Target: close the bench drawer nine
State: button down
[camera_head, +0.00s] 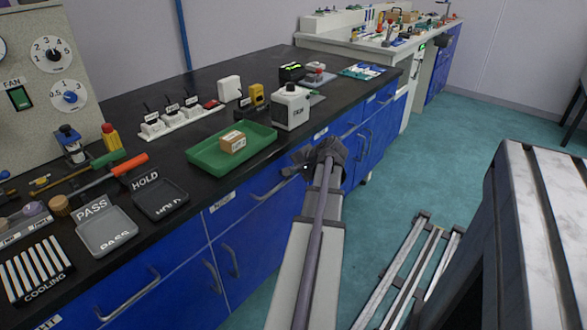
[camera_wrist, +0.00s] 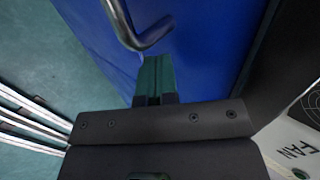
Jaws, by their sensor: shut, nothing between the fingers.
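The bench has blue drawer fronts under its black top, with curved metal handles. I cannot read which one is number nine. In the wrist view, my gripper (camera_wrist: 156,62) is shut with empty fingers, pointing at a blue front (camera_wrist: 205,50). A metal handle (camera_wrist: 128,30) is close beside the fingertips; I cannot tell whether they touch. No clear gap shows around the drawer front; my arm hides part of the bench.
On the black bench top (camera_head: 200,95) stand a green tray (camera_head: 205,160) with a small box, a white device (camera_head: 291,108), and PASS (camera_head: 105,230) and HOLD (camera_head: 160,197) trays. My rail is on the floor.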

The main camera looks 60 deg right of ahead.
jog(key=shift+s+a+r+g+p, duration=0.25)
jog(key=shift+s+a+r+p, duration=0.55)
jog(key=shift+s+r+p, duration=1.45)
jog(key=shift+s+a+r+g+p, duration=0.25)
jog(key=shift+s+a+r+p, duration=0.65)
jog(key=shift+s, duration=2.55)
jog(key=w+a+r+n+g+y+p, duration=0.1)
jog(key=w+a+r+n+g+p, duration=0.1)
jog(key=w+a+r+n+p, duration=0.4)
jog(key=w+a+r+n+g+y+p, duration=0.1)
jog(key=w+a+r+n+g+p, duration=0.15)
jog(key=w+a+r+p, duration=0.6)
jog(key=w+a+r+n+g+y+p, duration=0.1)
jog(key=w+a+r+n+g+p, duration=0.25)
jog(key=a+p, duration=0.75)
jog(key=w+a+r+n+p, duration=0.2)
jog(key=a+r+p, duration=0.2)
jog(key=a, duration=0.4)
jog(key=w+a+r+n+h+p, duration=0.1)
jog(key=w+a+r+n+p, duration=0.1)
jog(key=a, duration=0.7)
jog(key=w+a+r+n+p, duration=0.2)
jog(key=a+r+n+p, duration=0.1)
jog(key=a+r+p, duration=0.3)
notch_tip(320, 180, up, 2)
jog(key=a, duration=0.3)
jog(key=shift+n, duration=0.4)
